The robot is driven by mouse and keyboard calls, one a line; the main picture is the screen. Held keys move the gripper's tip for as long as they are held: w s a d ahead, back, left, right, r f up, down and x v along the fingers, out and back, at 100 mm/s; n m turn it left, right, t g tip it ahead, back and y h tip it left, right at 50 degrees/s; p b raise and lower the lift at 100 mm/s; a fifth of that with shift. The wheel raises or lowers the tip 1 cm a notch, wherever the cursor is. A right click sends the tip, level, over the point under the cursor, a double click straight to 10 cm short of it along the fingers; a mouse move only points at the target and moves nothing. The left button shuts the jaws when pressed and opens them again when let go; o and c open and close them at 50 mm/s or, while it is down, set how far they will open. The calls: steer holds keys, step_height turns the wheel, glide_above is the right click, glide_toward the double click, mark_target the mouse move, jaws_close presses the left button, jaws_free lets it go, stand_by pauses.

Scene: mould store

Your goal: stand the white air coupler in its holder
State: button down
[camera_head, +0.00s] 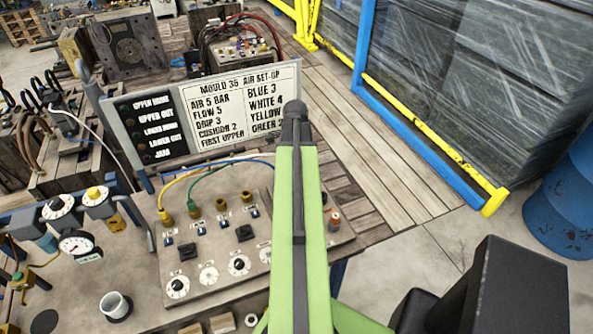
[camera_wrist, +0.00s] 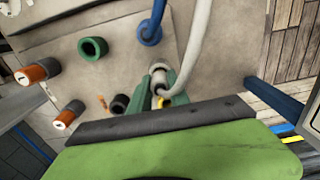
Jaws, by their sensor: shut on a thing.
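In the wrist view my gripper (camera_wrist: 162,84) has its green fingers closed around the pale end of a white hose, the white air coupler (camera_wrist: 158,78). The white hose (camera_wrist: 199,42) loops from it up to the top edge. The fingers are close over the grey panel (camera_wrist: 215,80); I cannot tell whether the coupler touches it. In the head view my arm hides the gripper and coupler. A white cup on a dark round base (camera_head: 116,305) stands on the bench at lower left; I cannot tell whether it is the holder.
Near the fingers are a green ring socket (camera_wrist: 92,48), a blue hose end (camera_wrist: 149,33), a dark ring (camera_wrist: 120,104) and orange-and-white plugs (camera_wrist: 38,70). The sign board (camera_head: 243,104) stands behind the panel. Gauges (camera_head: 75,243) crowd the left. Open floor (camera_head: 400,265) lies to the right.

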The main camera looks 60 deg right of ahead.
steer(key=shift+f+b, duration=0.55)
steer(key=shift+b, duration=0.05)
steer(key=c, duration=0.7)
jaws_free()
steer(key=shift+c, duration=0.2)
steer(key=shift+r, duration=0.1)
step_height(320, 180, up, 8)
steer(key=p, duration=0.7)
steer(key=shift+f+p, duration=0.25)
steer(key=shift+p, duration=0.15)
steer(key=shift+f, duration=0.1)
